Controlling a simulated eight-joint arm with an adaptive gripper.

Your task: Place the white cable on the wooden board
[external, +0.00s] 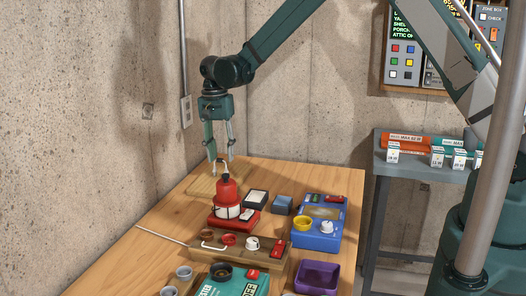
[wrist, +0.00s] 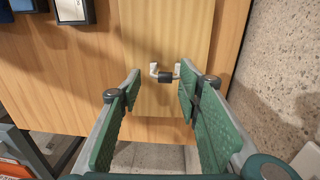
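The wooden board (external: 201,186) lies at the far end of the table, lighter than the tabletop; in the wrist view it is the pale strip (wrist: 165,30). A small white cable (external: 221,163) with a bent shape shows at the board. In the wrist view the cable (wrist: 154,70) has white ends and a black middle and appears over the board, between my fingertips. Whether it rests flat on the board is hard to tell. My gripper (external: 219,157) points down above the board with its fingers apart; in the wrist view the gripper (wrist: 160,82) is open, with no finger visibly pressing the cable.
The concrete wall is close on the left.

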